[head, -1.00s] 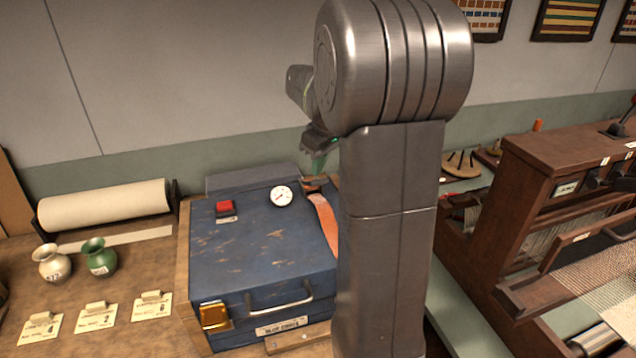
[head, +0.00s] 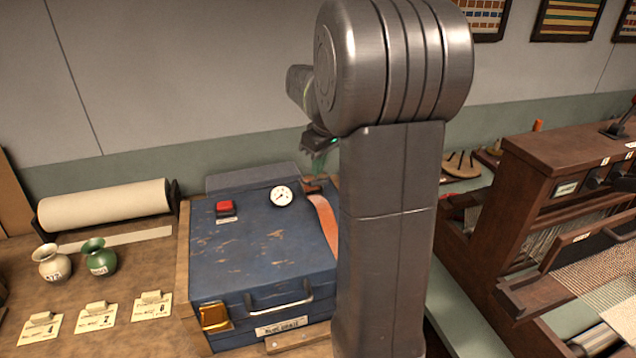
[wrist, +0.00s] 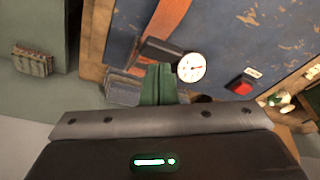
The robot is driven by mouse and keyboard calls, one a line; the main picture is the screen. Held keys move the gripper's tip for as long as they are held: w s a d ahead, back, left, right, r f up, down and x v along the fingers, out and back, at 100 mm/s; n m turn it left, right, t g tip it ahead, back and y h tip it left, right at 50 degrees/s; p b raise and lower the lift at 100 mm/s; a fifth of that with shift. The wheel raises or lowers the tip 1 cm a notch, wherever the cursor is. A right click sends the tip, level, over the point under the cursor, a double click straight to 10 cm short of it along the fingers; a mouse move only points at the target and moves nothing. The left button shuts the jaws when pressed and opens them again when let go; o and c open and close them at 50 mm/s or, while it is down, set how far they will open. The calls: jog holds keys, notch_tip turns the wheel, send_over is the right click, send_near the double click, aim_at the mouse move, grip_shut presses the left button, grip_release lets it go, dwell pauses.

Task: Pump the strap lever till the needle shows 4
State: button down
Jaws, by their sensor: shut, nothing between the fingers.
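The blue chest (head: 262,240) stands on the bench with an orange strap (head: 325,222) running over its right side; the strap also shows in the wrist view (wrist: 165,22). A white round gauge (head: 281,196) sits at the back of the lid; in the wrist view (wrist: 191,67) its needle is too small to read. A dark lever-like piece (wrist: 160,50) lies by the strap's end, beside the gauge. My gripper (head: 322,165) is shut and empty above the back right of the chest. In the wrist view its green fingers (wrist: 158,84) are together just below the dark piece.
A red button (head: 225,207) is on the lid, left of the gauge. Two vases, a paper roll (head: 105,208) and price cards stand left of the chest. A wooden loom (head: 560,190) stands at the right. My arm hides the chest's right side.

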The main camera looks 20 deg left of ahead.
aim_at(321, 180)
jog(key=shift+f, duration=0.15)
jog(key=shift+s+d+f+b, duration=0.15)
jog(key=shift+f+b, duration=0.8)
jog(key=shift+f, duration=0.3)
jog(key=shift+s+d+f+b, duration=0.1)
jog(key=shift+s+f+b, duration=0.05)
jog(key=shift+f+b, duration=0.9)
jog(key=p+v, duration=0.2)
jog(key=v, duration=0.1)
jog(key=a+p+v, duration=0.1)
jog(key=p+v, duration=0.2)
jog(key=a+p+v, duration=0.1)
jog(key=p+v, duration=0.2)
jog(key=shift+w+r, duration=0.25)
jog(key=shift+w, duration=0.15)
jog(key=shift+f, duration=0.1)
